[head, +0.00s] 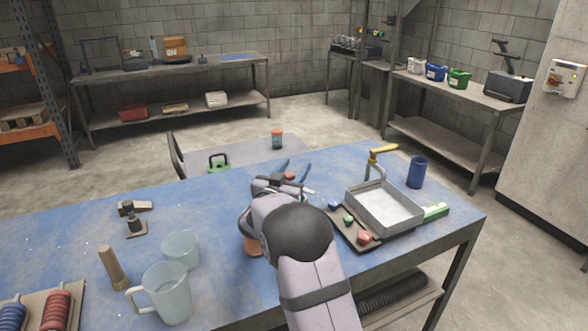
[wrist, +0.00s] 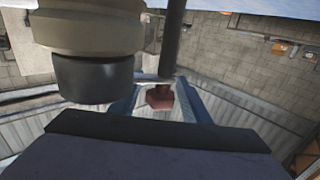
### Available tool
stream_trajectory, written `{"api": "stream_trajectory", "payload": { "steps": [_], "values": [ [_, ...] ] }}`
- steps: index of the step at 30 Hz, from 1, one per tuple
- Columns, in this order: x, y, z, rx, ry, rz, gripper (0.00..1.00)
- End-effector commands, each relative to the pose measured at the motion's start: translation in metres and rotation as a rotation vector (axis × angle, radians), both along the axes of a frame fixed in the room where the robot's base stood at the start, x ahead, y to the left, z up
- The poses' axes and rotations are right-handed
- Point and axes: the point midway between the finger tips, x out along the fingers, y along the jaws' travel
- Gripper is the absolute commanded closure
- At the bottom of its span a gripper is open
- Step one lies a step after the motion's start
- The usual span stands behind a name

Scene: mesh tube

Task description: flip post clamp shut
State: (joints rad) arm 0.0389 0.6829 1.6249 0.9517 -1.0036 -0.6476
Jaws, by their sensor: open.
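A metal post (head: 376,172) with a yellow lever (head: 383,149) at its top stands behind the grey tray in the head view. The lever lies close to level and points right. This looks like the post clamp; whether its jaw is open cannot be told. My gripper (head: 295,169) is open over the middle of the table, left of the post and apart from it. In the wrist view, its blue fingers (wrist: 160,92) are spread, with a small dark red object (wrist: 160,98) seen between them; its distance is unclear.
The grey metal tray (head: 385,222) stands at the table's right, with small coloured pieces beside it. A blue cup (head: 417,172) is right of the post. The blue table (head: 60,232) has free room at left.

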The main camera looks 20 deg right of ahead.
Motion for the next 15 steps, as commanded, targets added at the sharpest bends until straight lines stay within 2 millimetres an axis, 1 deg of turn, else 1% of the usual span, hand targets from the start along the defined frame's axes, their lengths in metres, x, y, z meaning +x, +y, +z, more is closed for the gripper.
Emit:
{"api": "stream_trajectory", "payload": {
  "steps": [4,7,15],
  "values": [
    [-0.003,0.004,0.000,0.001,-0.001,0.001,0.57],
    [-0.009,0.011,-0.001,0.001,0.000,0.003,0.57],
    [-0.035,0.037,-0.001,-0.001,-0.001,0.003,0.57]
  ]
}}
